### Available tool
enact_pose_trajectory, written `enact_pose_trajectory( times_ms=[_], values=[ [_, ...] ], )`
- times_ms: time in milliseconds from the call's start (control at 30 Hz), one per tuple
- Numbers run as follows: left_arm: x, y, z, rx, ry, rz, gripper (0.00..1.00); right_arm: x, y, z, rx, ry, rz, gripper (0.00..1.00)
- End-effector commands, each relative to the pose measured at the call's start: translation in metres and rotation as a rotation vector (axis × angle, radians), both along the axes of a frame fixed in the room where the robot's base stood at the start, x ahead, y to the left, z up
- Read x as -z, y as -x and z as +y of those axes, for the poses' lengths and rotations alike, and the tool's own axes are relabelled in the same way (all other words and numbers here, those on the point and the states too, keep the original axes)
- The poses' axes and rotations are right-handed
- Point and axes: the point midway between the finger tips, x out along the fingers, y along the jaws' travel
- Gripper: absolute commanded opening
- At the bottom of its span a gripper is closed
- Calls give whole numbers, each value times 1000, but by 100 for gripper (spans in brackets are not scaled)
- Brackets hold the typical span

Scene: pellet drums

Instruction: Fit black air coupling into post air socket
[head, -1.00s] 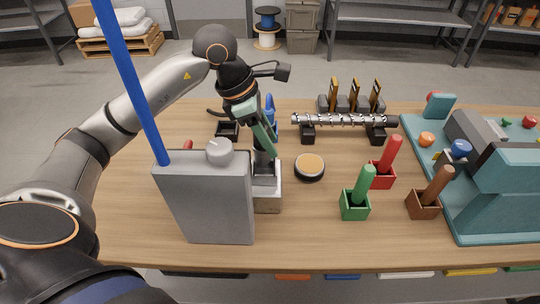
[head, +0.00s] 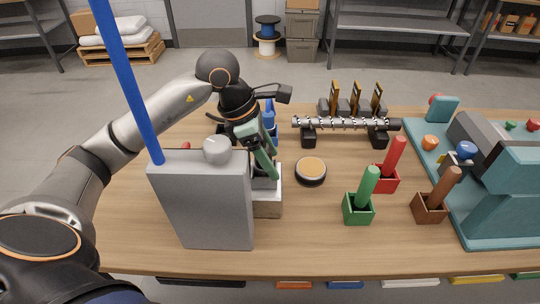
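A grey box-like post (head: 205,205) stands at the front left of the table, with a rounded light-grey knob (head: 217,150) on top and a blue tube rising (head: 127,80) from its left corner. My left gripper (head: 268,165) points down just behind and right of the post, over a pale box with a dark top (head: 268,203). Its green-grey fingers show, but the post and the gripper's own body hide part of the tips. I cannot make out a black air coupling or the air socket, nor whether the fingers hold anything. My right gripper is out of view.
A round tan-topped tin (head: 311,171) sits right of the pale box. Green (head: 358,209), red (head: 386,180) and brown (head: 430,208) holders with upright pegs stand further right. A metal shaft on black supports (head: 343,124) lies behind. A teal machine (head: 505,195) fills the right end.

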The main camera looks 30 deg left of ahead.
Motion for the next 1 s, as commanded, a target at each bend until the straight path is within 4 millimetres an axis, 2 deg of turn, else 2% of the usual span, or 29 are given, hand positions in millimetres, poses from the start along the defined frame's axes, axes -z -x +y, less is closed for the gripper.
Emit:
enact_pose_trajectory(
  times_ms=[367,467,800,1000],
  values=[
    [-7,0,1,0,0,-1,73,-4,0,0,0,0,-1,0],
    [-21,3,7,-2,-1,-4,73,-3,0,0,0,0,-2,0],
    [-89,19,29,-2,0,-4,73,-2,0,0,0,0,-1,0],
    [-110,25,36,0,0,-1,73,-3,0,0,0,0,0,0]
  ],
)
